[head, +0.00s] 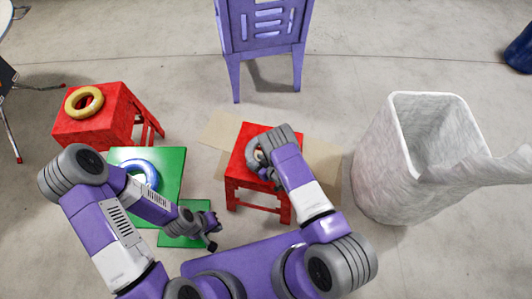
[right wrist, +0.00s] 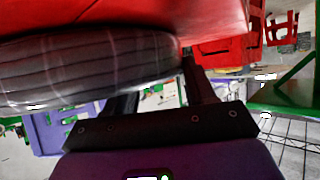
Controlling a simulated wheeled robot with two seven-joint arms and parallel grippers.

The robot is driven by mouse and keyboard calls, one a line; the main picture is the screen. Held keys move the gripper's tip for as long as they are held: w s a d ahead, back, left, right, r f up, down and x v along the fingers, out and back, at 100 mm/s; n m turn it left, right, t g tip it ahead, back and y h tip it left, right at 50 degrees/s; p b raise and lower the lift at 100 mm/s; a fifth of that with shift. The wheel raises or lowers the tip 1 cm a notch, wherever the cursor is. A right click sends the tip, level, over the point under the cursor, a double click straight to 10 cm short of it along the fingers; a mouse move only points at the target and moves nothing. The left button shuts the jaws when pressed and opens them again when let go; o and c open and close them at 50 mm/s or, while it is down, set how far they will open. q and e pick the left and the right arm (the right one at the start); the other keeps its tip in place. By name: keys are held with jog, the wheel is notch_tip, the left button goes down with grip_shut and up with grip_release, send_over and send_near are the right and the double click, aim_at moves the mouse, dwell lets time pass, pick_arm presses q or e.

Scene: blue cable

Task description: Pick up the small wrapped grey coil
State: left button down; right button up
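The grey wrapped coil (right wrist: 85,70) fills the left of the right wrist view, close to the camera beneath the red stool surface in the picture. In the head view my right arm covers most of that spot on the middle red stool (head: 256,138). My right gripper (right wrist: 160,82) has its two dark fingers apart. The coil overlaps the left finger, and its right end reaches near the right fingertip; I cannot tell whether they touch. My left gripper (head: 212,243) hangs low over the small green step, away from the coil; its opening is too small to judge.
A yellow ring (head: 84,102) lies on the left red stool (head: 72,130). A blue ring (head: 140,173) lies on the green stool (head: 170,162). A whitish bin (head: 400,180) stands right, a purple chair (head: 263,45) behind. Beige sheets lie under the middle stool.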

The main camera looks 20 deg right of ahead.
jog(key=shift+s+f, duration=0.1)
grip_shut()
